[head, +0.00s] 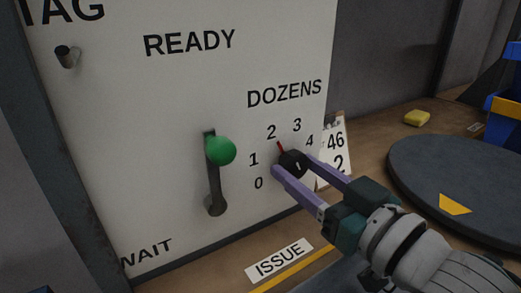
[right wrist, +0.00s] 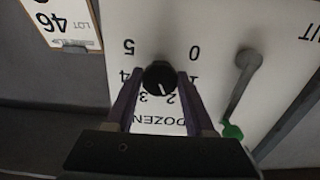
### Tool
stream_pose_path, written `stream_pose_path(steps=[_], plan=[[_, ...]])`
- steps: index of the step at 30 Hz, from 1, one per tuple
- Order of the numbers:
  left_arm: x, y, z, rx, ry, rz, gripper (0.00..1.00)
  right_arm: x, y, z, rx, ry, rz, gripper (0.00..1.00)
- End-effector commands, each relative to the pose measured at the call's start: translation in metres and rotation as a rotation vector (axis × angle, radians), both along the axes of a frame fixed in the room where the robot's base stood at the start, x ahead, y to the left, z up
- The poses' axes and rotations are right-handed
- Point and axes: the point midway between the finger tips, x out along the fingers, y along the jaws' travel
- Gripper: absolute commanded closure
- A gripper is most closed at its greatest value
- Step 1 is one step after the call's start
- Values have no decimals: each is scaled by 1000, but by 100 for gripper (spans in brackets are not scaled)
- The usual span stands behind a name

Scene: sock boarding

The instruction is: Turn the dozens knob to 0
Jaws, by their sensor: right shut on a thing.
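The black dozens knob (head: 294,163) sits on the white panel under the word DOZENS (head: 284,93), with the numbers 0 to 4 visible around it. My right gripper (head: 292,165) is shut on the knob, one purple finger on each side; the fingers also show in the right wrist view (right wrist: 160,82). My left gripper is not in view.
A lever with a green ball (head: 221,151) stands in a slot left of the knob. A lot card (head: 335,150) stands right of the panel. A dark round turntable (head: 430,165), a yellow block (head: 417,118) and a blue bin (head: 505,85) are farther right.

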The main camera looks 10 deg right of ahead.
Motion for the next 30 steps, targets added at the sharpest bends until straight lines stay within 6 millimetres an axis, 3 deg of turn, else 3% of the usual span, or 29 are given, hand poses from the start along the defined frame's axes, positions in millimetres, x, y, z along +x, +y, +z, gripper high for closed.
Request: stream_pose_path(steps=[14,30], plan=[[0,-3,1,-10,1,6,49,0,0,0,-111,-41,0,100],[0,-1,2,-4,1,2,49,0,-1,0,-566,-206,-1,100]])
